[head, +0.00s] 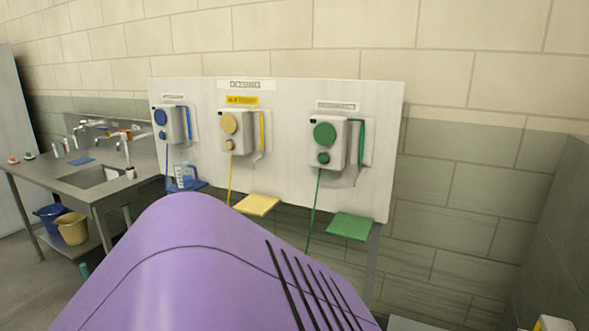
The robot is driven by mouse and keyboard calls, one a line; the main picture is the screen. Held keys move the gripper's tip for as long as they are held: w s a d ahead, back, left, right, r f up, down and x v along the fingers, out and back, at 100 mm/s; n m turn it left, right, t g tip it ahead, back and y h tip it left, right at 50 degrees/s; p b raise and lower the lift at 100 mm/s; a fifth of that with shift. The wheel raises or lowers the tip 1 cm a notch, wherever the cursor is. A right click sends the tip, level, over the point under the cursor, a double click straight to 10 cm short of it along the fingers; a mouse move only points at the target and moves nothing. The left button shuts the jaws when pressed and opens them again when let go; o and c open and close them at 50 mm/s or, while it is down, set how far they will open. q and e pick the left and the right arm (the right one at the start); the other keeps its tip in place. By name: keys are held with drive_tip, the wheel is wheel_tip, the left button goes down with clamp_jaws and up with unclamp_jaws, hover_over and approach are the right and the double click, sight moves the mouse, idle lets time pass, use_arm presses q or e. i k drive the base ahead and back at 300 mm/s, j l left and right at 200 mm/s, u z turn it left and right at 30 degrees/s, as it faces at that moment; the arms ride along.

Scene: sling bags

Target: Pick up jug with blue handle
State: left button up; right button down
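A clear jug with a blue handle (184,176) stands on the small blue shelf (200,185) below the blue dispenser, left of centre in the head view. It is small and its lower part is close to a large purple surface in front. Neither of my grippers is in view.
A large smooth purple shape (190,260) with black lines fills the lower middle and hides the floor. Blue (171,124), yellow (236,131) and green (334,143) dispensers hang on a white panel. A steel sink table (70,177) stands left, buckets (72,228) below.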

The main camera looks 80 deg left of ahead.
sight(183, 171)
drive_tip(key=u, duration=3.35)
